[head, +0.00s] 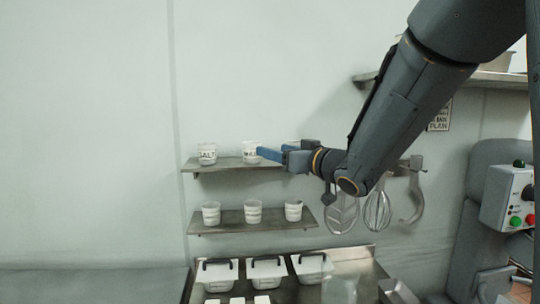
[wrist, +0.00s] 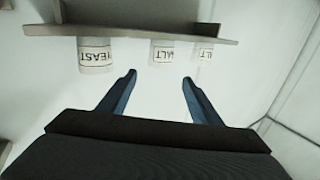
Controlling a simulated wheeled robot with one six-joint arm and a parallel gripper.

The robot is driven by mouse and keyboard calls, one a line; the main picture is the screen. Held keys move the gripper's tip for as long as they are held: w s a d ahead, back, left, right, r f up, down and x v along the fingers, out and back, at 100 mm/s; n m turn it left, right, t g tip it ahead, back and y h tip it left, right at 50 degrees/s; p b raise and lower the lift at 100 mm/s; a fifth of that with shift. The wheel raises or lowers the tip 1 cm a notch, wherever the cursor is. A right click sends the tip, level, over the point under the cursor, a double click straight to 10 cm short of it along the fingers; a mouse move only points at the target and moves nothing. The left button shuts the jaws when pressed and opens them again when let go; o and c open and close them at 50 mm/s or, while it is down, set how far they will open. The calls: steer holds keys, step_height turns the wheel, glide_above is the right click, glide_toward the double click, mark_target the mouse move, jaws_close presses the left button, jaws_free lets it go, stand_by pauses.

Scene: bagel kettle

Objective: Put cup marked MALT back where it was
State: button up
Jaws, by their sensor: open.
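The cup marked MALT (head: 249,152) is a white cup standing on the upper wall shelf (head: 232,166), to the right of the SALT cup (head: 207,154). In the upside-down wrist view, the MALT cup (wrist: 164,52) shows between the YEAST cup (wrist: 95,56) and the SALT cup (wrist: 204,53). My gripper (head: 261,152) is open with blue fingers, overlapping the MALT cup's right edge in the head view. In the wrist view, the space between my fingertips (wrist: 158,76) is empty, and the MALT cup is beyond them. My arm mostly hides the YEAST cup in the head view.
A lower shelf (head: 240,226) holds three cups. Below it, lidded white bins (head: 217,272) stand on a metal counter. A whisk (head: 377,211) and other utensils hang at the right. A control box (head: 508,198) stands at the far right. The left wall is bare.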

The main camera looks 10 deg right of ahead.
steer(key=shift+s+d, duration=0.15)
steer(key=shift+s, duration=0.15)
steer(key=shift+f, duration=0.1)
steer(key=s+d+f+m+g+h, duration=0.2)
steer(key=s+d+f+h, duration=0.15)
steer(key=f, duration=0.55)
steer(key=s+d+f+m+g+h, duration=0.3)
steer(key=d+f+h, duration=0.2)
steer(key=f, duration=0.4)
steer(key=s+f+g, duration=0.4)
steer(key=s+f, duration=0.2)
steer(key=s, duration=0.4)
steer(key=s+f+g, duration=0.4)
steer(key=s+f, duration=0.3)
steer(key=s, duration=0.2)
steer(key=shift+s+a+m, duration=0.15)
steer(key=shift+s+m, duration=0.15)
steer(key=shift+s, duration=0.1)
steer(key=shift+f+h, duration=0.15)
steer(key=shift+h, duration=0.1)
